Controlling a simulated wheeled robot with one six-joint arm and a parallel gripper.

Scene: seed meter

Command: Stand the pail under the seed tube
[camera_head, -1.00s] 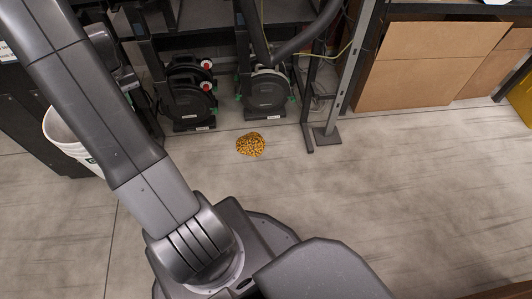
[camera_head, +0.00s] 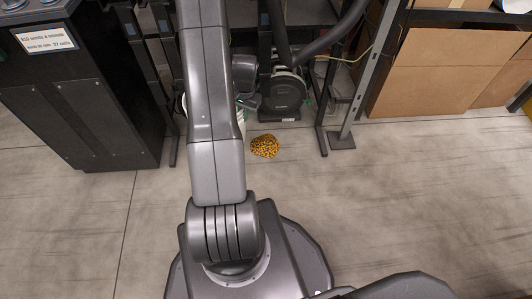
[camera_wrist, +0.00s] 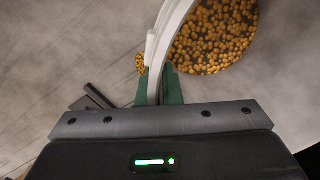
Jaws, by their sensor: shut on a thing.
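The white pail (camera_head: 243,118) is mostly hidden behind my arm in the head view; only slivers of it show near the floor. In the wrist view the pail's pale rim (camera_wrist: 172,30) runs between the green fingertips of my gripper (camera_wrist: 157,85), which is shut on it. Yellow-brown seeds (camera_wrist: 215,38) show on the inner side of the rim. A small pile of seeds (camera_head: 265,146) lies on the floor, to the right of the pail in the head view. Dark tubes (camera_head: 325,42) stand behind it; I cannot tell which one is the seed tube.
A black reel-like unit (camera_head: 284,92) stands behind the pile. A metal post with a foot (camera_head: 342,140) is to its right. A dark cabinet with a label (camera_head: 75,95) stands at the left. Cardboard boxes (camera_head: 435,70) are at the back right. The front floor is clear.

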